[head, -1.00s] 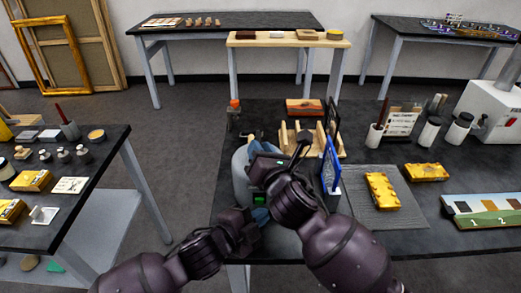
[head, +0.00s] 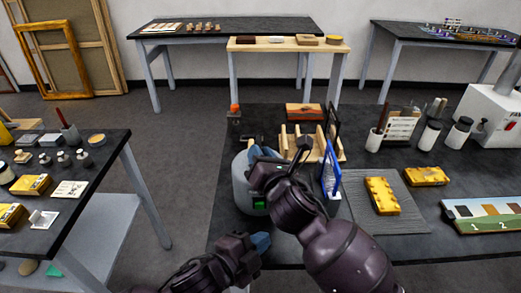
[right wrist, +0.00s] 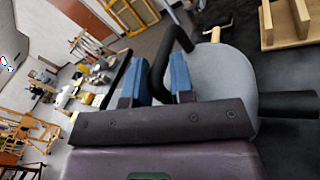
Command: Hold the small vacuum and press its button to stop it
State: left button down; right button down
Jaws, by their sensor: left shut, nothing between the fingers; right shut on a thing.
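The small vacuum (head: 242,190) is a grey, rounded drum on the near left part of the dark table. A green patch (head: 259,206), seemingly its button, shows on its near side. My right gripper (head: 261,154) is over the drum, shut on the vacuum's black handle; in the right wrist view, the handle (right wrist: 163,62) passes between its blue fingers beside the grey drum (right wrist: 225,72). My right wrist hides part of the drum's top and right side. My left gripper (head: 262,242) is shut and empty, below the green patch in the picture and apart from the vacuum.
A wooden rack (head: 292,142) stands just behind the vacuum. A blue-framed panel (head: 331,170) stands close to the right of my right wrist. A grey mat (head: 405,215) with a yellow block (head: 382,195) lies further right. Floor is open left of the table.

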jog(key=c, duration=0.9)
grip_release()
